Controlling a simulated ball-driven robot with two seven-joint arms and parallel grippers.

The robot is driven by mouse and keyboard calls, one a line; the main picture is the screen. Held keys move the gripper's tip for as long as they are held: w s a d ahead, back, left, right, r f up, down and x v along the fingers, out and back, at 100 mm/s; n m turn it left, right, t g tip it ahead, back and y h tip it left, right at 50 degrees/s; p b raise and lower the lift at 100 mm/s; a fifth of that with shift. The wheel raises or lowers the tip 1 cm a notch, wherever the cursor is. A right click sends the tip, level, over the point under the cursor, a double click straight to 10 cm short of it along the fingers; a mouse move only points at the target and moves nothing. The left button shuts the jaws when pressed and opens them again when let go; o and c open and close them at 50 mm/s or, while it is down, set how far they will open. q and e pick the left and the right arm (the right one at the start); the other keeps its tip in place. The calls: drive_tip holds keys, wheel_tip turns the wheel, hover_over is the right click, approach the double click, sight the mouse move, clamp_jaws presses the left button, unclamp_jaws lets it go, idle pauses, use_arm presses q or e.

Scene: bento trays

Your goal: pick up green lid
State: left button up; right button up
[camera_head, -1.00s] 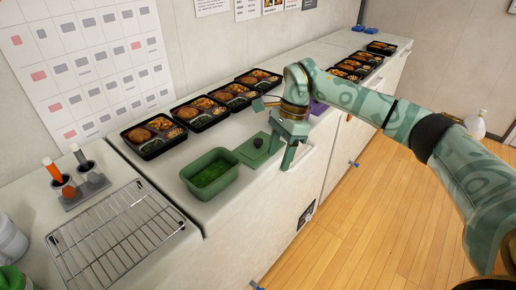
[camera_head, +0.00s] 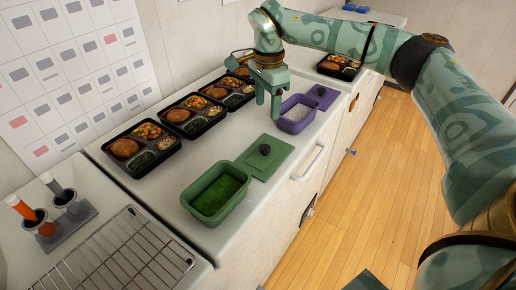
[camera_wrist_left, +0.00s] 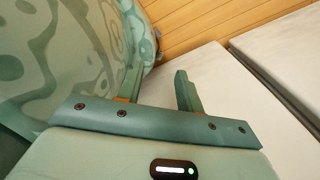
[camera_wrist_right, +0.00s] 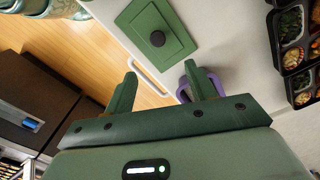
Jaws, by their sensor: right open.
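The green lid (camera_head: 256,166), a flat square with a dark round knob, lies on the counter to the right of the green container (camera_head: 217,194). The lid also shows in the right wrist view (camera_wrist_right: 157,36), ahead of the fingertips and apart from them. My right gripper (camera_head: 267,110) is open and empty, held above the counter beyond the lid, near the purple container (camera_head: 297,115). In the right wrist view its two fingers (camera_wrist_right: 159,83) stand apart with nothing between them. My left gripper (camera_wrist_left: 158,85) shows only in its own wrist view, fingers apart and empty.
Several black bento trays (camera_head: 141,149) line the wall side of the counter (camera_head: 185,167). A purple lid (camera_head: 321,95) lies beyond the purple container. A wire rack (camera_head: 118,256) and a holder with utensils (camera_head: 66,223) are at lower left. The counter around the green lid is mostly clear.

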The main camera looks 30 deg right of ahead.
drive_tip(key=b, duration=0.3)
hover_over(266, 147)
wheel_tip(266, 147, down, 10)
drive_tip(key=shift+w+d+r, duration=0.1)
drive_tip(key=shift+w+r, duration=0.05)
drive_tip(key=shift+r, duration=0.05)
drive_tip(key=shift+f, duration=0.4)
wheel_tip(266, 147, down, 5)
drive_tip(key=shift+f+b, duration=0.1)
drive_tip(key=shift+b, duration=0.85)
use_arm(q)
drive_tip(key=shift+g, duration=0.3)
drive_tip(key=s+f, duration=0.1)
drive_tip(key=f, duration=0.2)
drive_tip(key=s+f, duration=0.1)
drive_tip(key=f, duration=0.1)
drive_tip(key=shift+s, duration=0.35)
use_arm(e)
drive_tip(key=shift+a, duration=0.2)
drive_tip(key=shift+r, duration=0.2)
drive_tip(key=shift+c, duration=0.4)
use_arm(q)
drive_tip(key=shift+r, duration=0.1)
use_arm(e)
drive_tip(key=c, duration=1)
